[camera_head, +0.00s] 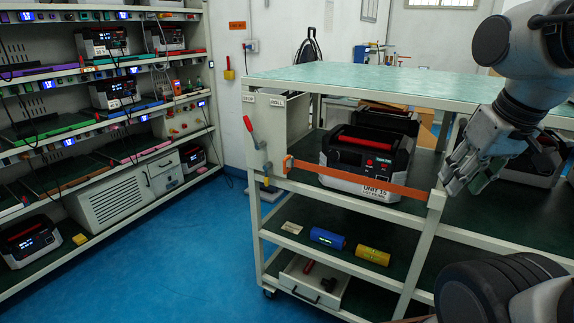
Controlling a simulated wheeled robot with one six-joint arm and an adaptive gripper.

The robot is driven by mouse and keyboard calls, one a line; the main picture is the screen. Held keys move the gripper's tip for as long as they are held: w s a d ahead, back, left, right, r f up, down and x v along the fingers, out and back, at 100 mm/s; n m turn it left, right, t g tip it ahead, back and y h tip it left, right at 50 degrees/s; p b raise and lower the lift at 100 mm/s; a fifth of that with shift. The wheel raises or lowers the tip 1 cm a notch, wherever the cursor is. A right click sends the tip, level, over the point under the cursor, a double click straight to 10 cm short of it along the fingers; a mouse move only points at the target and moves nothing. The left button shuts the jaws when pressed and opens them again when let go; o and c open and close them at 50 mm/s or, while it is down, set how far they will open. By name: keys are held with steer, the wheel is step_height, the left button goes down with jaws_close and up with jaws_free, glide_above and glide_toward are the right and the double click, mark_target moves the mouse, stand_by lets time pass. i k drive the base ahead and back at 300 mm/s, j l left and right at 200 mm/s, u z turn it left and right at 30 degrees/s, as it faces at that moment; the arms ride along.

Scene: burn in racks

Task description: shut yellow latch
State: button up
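An orange bar (362,181) runs across the front of the cart's middle shelf, from the left post to the right post. Behind the bar sits a grey and black unit (366,160) with a red handle, marked UNIT 15. My gripper (462,184) is at the right, by the bar's right end, pointing down and left. Its fingers look apart, with nothing visibly held. I cannot tell whether it touches the post.
The cart (340,80) has a pale green top. A rack (105,125) of several units stands at the left. Blue floor (180,255) lies clear between them.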

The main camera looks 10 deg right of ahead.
mark_target(269, 164)
steer(key=i+j+u, duration=0.25)
steer(key=j, duration=0.3)
steer(key=i+j+u, duration=0.3)
steer(key=i+j, duration=0.15)
